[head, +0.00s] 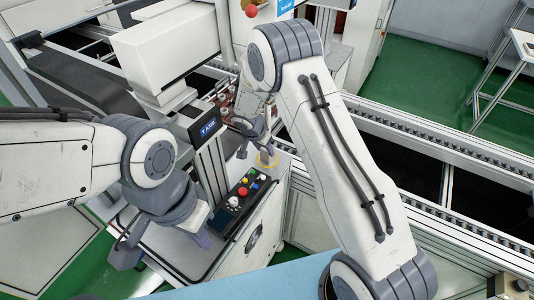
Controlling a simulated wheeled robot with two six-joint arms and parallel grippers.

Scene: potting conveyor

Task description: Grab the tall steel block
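I cannot make out a tall steel block in the head view; my arms hide much of the middle. My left gripper (164,247) hangs over the front left of the white machine cabinet top (178,262). Its fingers are spread wide, with a purplish piece at the right fingertip and nothing visible between them. My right gripper (254,155) is further back, above the cabinet's back edge near the control panel. Its fingers look apart, with a yellowish piece at the right one. I cannot tell whether these coloured pieces are fingertips or separate objects.
A control panel (243,198) with coloured buttons sits between the grippers. A small display (207,127) on a post stands behind it. A conveyor rail (440,150) runs along the right. A white machine housing (165,55) and dark belt (75,85) fill the back left.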

